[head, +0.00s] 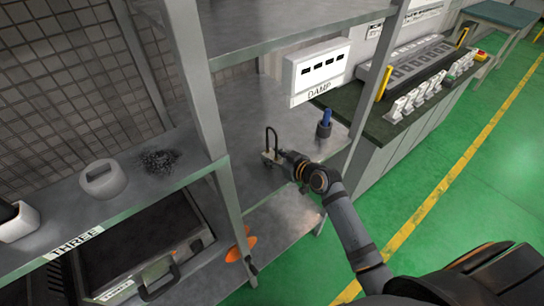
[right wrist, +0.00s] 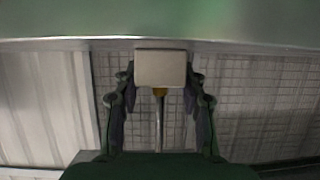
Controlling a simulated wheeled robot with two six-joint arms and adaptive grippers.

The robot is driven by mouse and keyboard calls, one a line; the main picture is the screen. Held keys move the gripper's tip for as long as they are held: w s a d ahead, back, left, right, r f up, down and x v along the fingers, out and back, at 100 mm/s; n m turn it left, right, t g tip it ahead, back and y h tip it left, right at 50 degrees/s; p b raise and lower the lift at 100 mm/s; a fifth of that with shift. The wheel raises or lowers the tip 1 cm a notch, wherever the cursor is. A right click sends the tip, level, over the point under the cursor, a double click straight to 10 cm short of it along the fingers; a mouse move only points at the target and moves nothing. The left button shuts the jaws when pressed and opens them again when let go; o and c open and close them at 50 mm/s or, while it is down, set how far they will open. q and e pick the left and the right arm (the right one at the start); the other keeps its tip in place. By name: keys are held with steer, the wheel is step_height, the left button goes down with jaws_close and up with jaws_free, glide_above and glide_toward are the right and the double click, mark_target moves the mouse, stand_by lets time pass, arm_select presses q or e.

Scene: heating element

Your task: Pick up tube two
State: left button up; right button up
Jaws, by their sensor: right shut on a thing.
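My right gripper (head: 281,158) reaches in over the middle shelf from the right and is shut on a small pale block with a dark U-shaped tube (head: 271,138) standing up from it. In the right wrist view the pale block (right wrist: 161,68) sits between the two fingers (right wrist: 160,100), with a thin rod (right wrist: 159,120) running from it toward the camera. I cannot read a number on the held piece, nor tell whether it touches the shelf. A blue tube-like thing (head: 326,117) stands upright in a dark holder to the right of the gripper. My left gripper is not in view.
Metal shelf posts (head: 222,180) stand left and right of my arm, with an upper shelf (head: 290,25) above. A white panel marked DAMP (head: 318,70) is behind. An orange thing (head: 240,247) lies lower down. A case (head: 145,255) is at lower left.

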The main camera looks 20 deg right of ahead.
steer(key=shift+r, duration=0.1)
steer(key=shift+r, duration=0.25)
step_height(320, 180, up, 2)
steer(key=shift+r+b, duration=0.25)
steer(key=shift+b, duration=0.5)
steer(key=s+a+r+p, duration=0.3)
steer(key=s+r+p, duration=0.2)
steer(key=s+r, duration=0.5)
steer(key=s, duration=0.3)
steer(key=shift+s, duration=0.35)
steer(key=shift+w+a, duration=0.1)
